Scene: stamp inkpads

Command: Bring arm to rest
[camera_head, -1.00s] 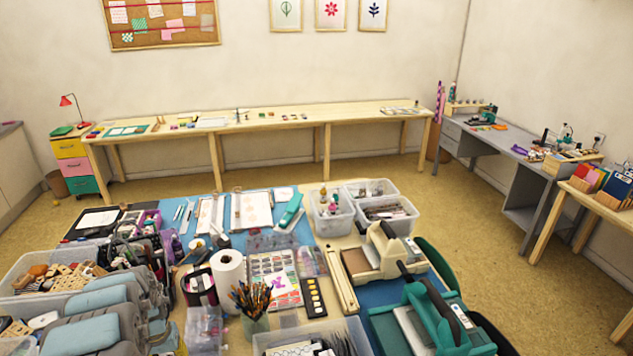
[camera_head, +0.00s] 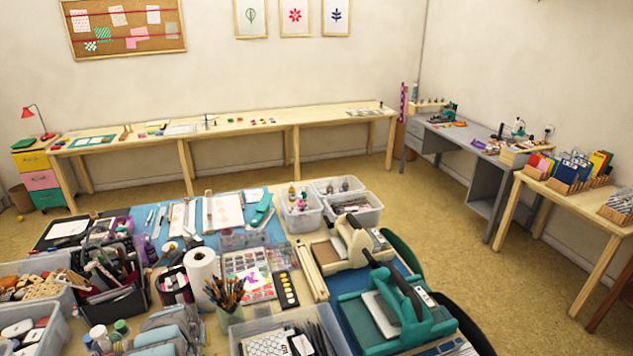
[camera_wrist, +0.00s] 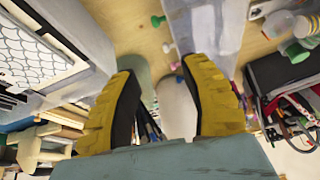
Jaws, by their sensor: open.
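My gripper (camera_wrist: 160,68) shows in the wrist view with two yellow, dark-padded fingers spread apart. Nothing is held between them. Beyond the gap are a pale rounded object (camera_wrist: 177,108) and dark thin sticks, seen close and partly hidden by the fingers. In the head view, grey-blue links of my arm show at the bottom left, over the near side of the crowded table; the fingers are not visible there.
The near table holds a paper roll (camera_head: 202,272), a brush cup (camera_head: 229,297), clear bins (camera_head: 301,219), a cream press (camera_head: 345,243) and a teal press (camera_head: 392,318). A long wooden bench (camera_head: 240,128) stands along the back wall. Open floor (camera_head: 420,210) lies between.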

